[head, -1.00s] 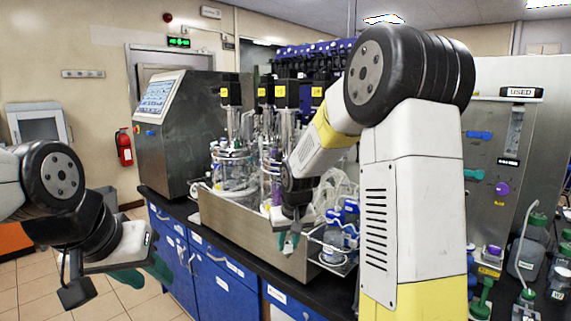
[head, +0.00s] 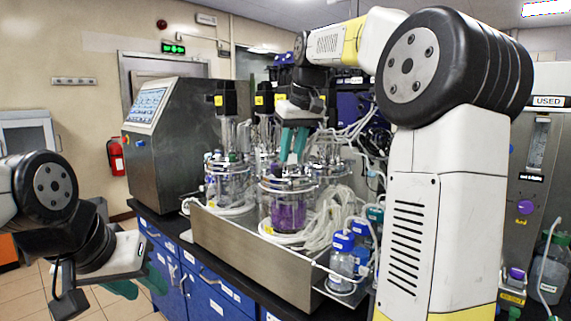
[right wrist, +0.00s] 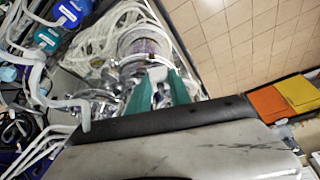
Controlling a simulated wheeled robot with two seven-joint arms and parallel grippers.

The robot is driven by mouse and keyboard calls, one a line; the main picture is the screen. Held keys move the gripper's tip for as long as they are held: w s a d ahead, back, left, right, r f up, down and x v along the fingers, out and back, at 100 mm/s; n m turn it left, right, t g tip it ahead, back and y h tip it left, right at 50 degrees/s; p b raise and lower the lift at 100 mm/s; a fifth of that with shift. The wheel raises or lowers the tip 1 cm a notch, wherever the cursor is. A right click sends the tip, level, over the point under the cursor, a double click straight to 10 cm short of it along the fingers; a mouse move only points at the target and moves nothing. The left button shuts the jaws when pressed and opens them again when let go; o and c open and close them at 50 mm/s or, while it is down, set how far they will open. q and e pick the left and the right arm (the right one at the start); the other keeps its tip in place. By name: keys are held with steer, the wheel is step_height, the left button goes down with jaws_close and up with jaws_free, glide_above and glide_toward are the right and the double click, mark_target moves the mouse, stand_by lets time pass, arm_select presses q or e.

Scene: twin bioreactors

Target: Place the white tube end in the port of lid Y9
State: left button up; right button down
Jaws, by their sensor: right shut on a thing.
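My right gripper (head: 291,157) is above the metal lid (head: 287,183) of the glass vessel holding purple liquid (head: 288,214). Its teal fingers point down, with a small white piece (right wrist: 159,89) between them in the right wrist view, where the gripper (right wrist: 160,84) also shows. The piece looks like the white tube end, but its tip is hard to make out. The vessel lies just beyond the fingertips in that view. I cannot read which lid is Y9. My left gripper (head: 138,285) hangs at the lower left, apart from the bench, its teal fingers spread and empty.
A second glass vessel (head: 229,186) stands left of the purple one. Coiled white tubing (head: 335,222) and blue-capped bottles (head: 342,260) stand to the right. A steel tray wall (head: 240,250) runs along the front. A control cabinet (head: 172,140) stands at the left.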

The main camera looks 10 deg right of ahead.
steer(key=w+d, duration=0.1)
steer(key=w, duration=0.1)
steer(key=w+d, duration=0.1)
steer(key=w, duration=0.1)
steer(key=w+d, duration=0.1)
steer(key=w, duration=0.1)
steer(key=shift+w+f, duration=0.3)
steer(key=shift+f, duration=0.1)
steer(key=shift+w+d+f, duration=0.1)
steer(key=shift+w+f, duration=0.1)
steer(key=shift+f, duration=0.7)
steer(key=shift+w+d+f, duration=0.1)
steer(key=shift+w+f, duration=0.05)
steer(key=shift+f, duration=0.7)
steer(key=shift+f, duration=0.15)
steer(key=c, duration=1.2)
jaws_free()
